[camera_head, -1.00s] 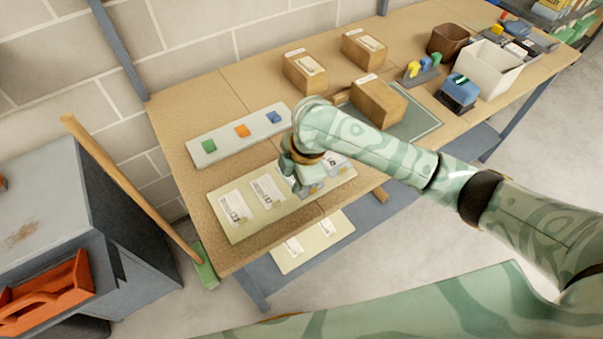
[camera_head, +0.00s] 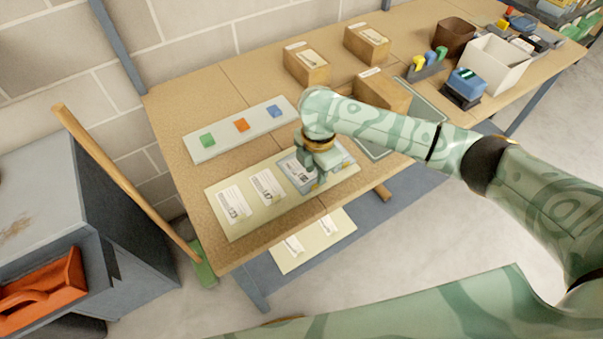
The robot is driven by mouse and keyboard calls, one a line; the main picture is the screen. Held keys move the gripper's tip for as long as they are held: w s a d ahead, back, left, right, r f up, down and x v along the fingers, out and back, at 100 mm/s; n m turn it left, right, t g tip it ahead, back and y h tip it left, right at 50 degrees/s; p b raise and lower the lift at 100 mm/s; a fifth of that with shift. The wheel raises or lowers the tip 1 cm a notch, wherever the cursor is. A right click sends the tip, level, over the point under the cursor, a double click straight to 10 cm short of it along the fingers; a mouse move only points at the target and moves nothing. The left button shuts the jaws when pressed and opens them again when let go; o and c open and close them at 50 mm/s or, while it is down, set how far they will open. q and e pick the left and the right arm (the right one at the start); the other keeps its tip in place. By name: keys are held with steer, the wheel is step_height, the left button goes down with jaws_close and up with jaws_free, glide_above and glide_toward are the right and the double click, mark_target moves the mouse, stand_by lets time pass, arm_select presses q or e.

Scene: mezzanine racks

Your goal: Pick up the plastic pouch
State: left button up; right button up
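A flat grey-blue plastic pouch (camera_head: 297,174) with a white label lies on the pale yellow-green mat (camera_head: 244,226) near the front edge of the wooden bench. My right gripper (camera_head: 321,176) points down over the pouch's right side and hides part of it. The fingers are close to the pouch, but I cannot tell whether they touch it or how far apart they are. White printed labels (camera_head: 234,203) lie on the mat to the left. My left gripper is out of view.
Behind the mat lies a pale strip (camera_head: 208,154) with green, orange and blue squares. Cardboard boxes (camera_head: 306,66) and a white bin (camera_head: 497,70) stand farther back. A broom handle (camera_head: 120,170) leans at the bench's left, beside a grey cabinet.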

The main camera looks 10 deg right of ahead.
mark_target(317, 187)
steer(key=f, duration=0.1)
steer(key=f+b, duration=0.1)
steer(key=f, duration=0.1)
steer(key=f+b, duration=0.1)
steer(key=f, duration=0.1)
steer(key=shift+d, duration=0.3)
steer(key=shift+w, duration=0.1)
jaws_close()
steer(key=shift+r, duration=0.1)
